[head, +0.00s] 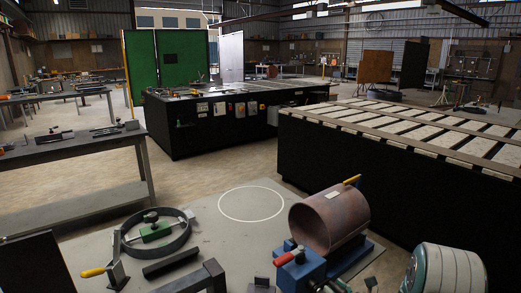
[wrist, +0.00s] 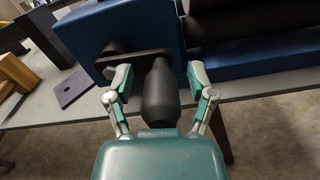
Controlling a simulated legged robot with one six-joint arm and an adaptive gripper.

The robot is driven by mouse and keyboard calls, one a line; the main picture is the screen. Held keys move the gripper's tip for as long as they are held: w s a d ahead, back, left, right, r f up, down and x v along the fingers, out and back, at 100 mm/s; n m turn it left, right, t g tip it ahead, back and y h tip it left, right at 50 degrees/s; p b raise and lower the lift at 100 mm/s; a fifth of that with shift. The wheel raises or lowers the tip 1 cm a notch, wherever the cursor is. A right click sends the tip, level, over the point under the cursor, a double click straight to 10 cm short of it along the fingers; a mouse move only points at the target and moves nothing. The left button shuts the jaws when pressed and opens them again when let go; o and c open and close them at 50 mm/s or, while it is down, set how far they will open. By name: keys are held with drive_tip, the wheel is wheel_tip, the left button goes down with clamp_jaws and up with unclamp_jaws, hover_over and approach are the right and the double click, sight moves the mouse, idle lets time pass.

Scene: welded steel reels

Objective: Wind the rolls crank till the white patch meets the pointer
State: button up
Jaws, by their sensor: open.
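The rolls crank shows in the wrist view as a dark arm (wrist: 135,64) on a blue housing, with a black handle (wrist: 160,100) toward me. My gripper (wrist: 158,74) is open, its two fingers on either side of the handle with gaps showing. In the head view a brown pipe (head: 325,222) lies on the blue rolls frame (head: 345,258). A small pale patch (head: 333,195) is on the pipe's upper side, a little left of and below the yellow pointer (head: 352,180), apart from it. The crank is not clear in the head view.
A steel ring with a green clamp (head: 155,231) and a yellow-handled tool (head: 97,271) are on the grey bench's left. A white circle (head: 252,203) marks bare bench top. A black slatted table (head: 400,165) stands behind.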

drive_tip(key=v, duration=0.7)
idle(0.5)
